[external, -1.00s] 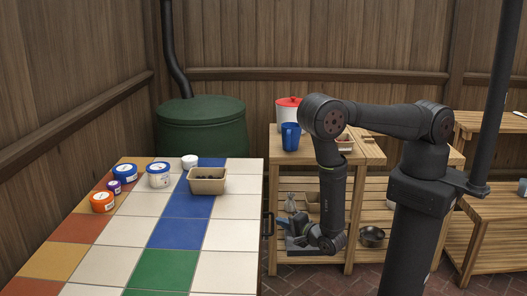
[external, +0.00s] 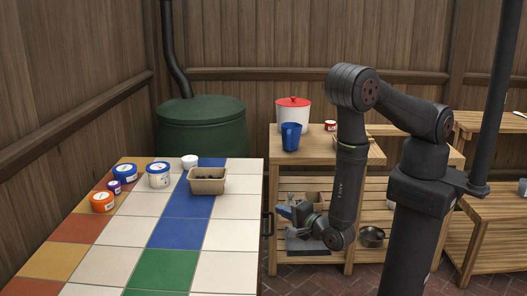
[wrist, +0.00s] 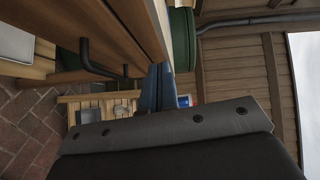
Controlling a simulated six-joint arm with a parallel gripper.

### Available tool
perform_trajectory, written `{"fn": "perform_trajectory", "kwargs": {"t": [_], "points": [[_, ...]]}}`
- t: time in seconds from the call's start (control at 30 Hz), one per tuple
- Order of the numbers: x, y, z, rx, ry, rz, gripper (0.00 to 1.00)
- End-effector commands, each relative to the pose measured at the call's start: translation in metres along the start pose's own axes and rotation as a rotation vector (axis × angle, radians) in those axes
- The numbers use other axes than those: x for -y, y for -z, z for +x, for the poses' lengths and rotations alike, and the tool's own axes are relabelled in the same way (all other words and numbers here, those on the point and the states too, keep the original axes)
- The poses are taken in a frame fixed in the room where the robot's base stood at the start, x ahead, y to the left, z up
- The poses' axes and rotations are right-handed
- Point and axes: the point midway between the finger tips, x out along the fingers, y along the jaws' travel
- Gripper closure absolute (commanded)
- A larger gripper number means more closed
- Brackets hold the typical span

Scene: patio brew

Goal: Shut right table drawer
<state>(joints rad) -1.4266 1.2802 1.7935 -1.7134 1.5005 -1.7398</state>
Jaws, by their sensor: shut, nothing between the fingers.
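The tiled table (external: 220,237) stands at the left of the external view. A dark handle (external: 268,223) shows on its right side, where the drawer front is mostly hidden by the view angle. In the wrist view the black bar handle (wrist: 86,58) sits on a wooden front (wrist: 128,28), left of my fingers. How far the drawer is out cannot be told. My gripper (external: 283,211) is shut and empty, just right of the table's side and apart from the handle. Its bluish fingers also show in the wrist view (wrist: 158,88), near the wooden front.
A slatted wooden shelf table (external: 345,160) behind my gripper holds a blue mug (external: 291,136) and a red-lidded white pot (external: 293,112). A dark bowl (external: 372,236) sits on its lower shelf. Tubs and a tan box (external: 207,181) stand on the tiles.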

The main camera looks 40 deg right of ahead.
Motion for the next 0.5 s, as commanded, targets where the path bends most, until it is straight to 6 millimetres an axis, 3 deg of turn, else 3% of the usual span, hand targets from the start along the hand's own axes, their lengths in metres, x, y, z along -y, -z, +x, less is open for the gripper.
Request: {"fn": "perform_trajectory", "kwargs": {"t": [0.03, 0.2, 0.5], "points": [[0.000, -0.016, -0.019, 0.011, 0.015, 0.013, 1.00], [0.000, -0.054, -0.086, 0.010, 0.052, 0.058, 1.00], [-0.009, -0.084, -0.196, 0.000, 0.060, 0.105, 1.00]]}}
